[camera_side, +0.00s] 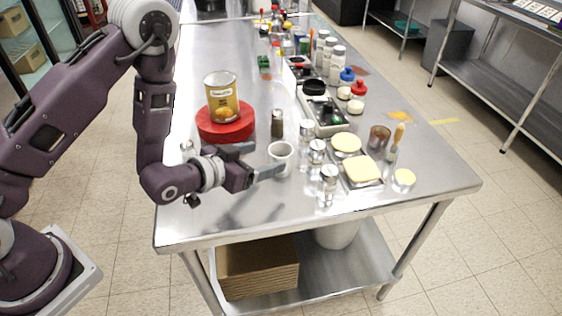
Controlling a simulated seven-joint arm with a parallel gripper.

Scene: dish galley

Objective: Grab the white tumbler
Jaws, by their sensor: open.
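The white tumbler (281,153) stands upright on the steel table, its open top facing up. My gripper (268,158) is open, low over the table and pointing right toward the tumbler. One finger lies in front of the tumbler's lower part and hides some of it; the other finger ends to its left, farther back. I cannot tell from this view whether either finger touches the tumbler or how far it sits between them.
A yellow-labelled can (221,98) stands on a red round block (226,124) behind my gripper. A dark-bodied shaker (277,123) is behind the tumbler, and glass shakers (328,183) stand to its right. The table's front left is clear.

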